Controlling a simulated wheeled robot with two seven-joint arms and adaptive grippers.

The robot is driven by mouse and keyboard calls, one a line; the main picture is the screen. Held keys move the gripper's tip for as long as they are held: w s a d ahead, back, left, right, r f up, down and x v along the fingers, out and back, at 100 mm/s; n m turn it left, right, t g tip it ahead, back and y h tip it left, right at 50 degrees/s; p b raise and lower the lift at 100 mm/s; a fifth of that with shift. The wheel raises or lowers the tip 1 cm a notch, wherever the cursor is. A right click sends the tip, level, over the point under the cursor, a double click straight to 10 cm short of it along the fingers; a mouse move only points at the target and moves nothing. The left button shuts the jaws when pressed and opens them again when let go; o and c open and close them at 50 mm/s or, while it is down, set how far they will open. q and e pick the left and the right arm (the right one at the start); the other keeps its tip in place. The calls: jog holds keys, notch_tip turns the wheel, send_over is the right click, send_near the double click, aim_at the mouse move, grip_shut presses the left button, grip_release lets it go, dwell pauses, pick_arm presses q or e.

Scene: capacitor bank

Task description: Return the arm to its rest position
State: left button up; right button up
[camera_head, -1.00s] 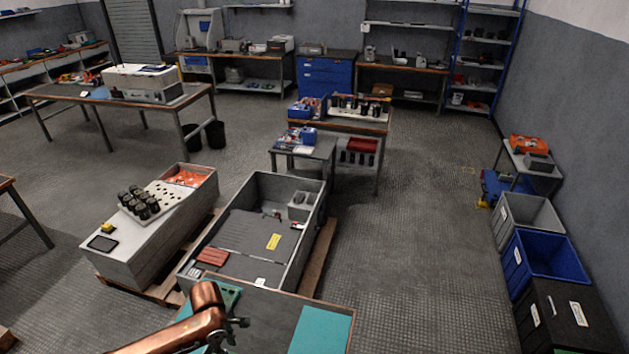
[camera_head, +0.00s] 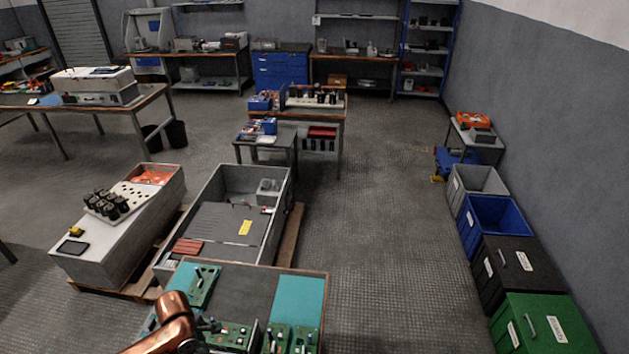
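One copper-coloured arm of mine comes in from the bottom left. Its dark gripper (camera_head: 209,324) is small and partly hidden by the arm link. It is over the near workbench (camera_head: 240,281), in front of the green circuit boards (camera_head: 232,336). I cannot tell whether its fingers are open or shut, and no held object shows. My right gripper is out of view.
The bench also bears a teal mat (camera_head: 298,299). Beyond it stand an open grey cabinet (camera_head: 165,266) and a white unit with black capacitors (camera_head: 105,205). Grey, blue, black and green bins (camera_head: 545,325) line the right wall. The floor between is clear.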

pick_arm(q)
jog(key=s+d+f+m+t+h, duration=0.25)
jog(key=s+d+f+m, duration=0.4)
jog(key=m, duration=0.45)
jog(key=s+a+m+t+y, duration=0.1)
jog(key=s+a+m+y, duration=0.15)
jog(key=s, duration=0.35)
jog(key=s+a+m+y, duration=0.1)
jog(key=s+a+m, duration=0.3)
jog(key=s, duration=0.1)
notch_tip(320, 180, down, 30)
jog(key=s+g+b, duration=0.1)
jog(key=s+b, duration=0.1)
jog(key=s+d+f+g+b, duration=0.1)
jog(key=s+f, duration=1.8)
jog(key=f, duration=0.1)
jog(key=shift+s+f+m+h, duration=0.3)
jog(key=shift+m+h, duration=0.1)
jog(key=shift+m, duration=0.05)
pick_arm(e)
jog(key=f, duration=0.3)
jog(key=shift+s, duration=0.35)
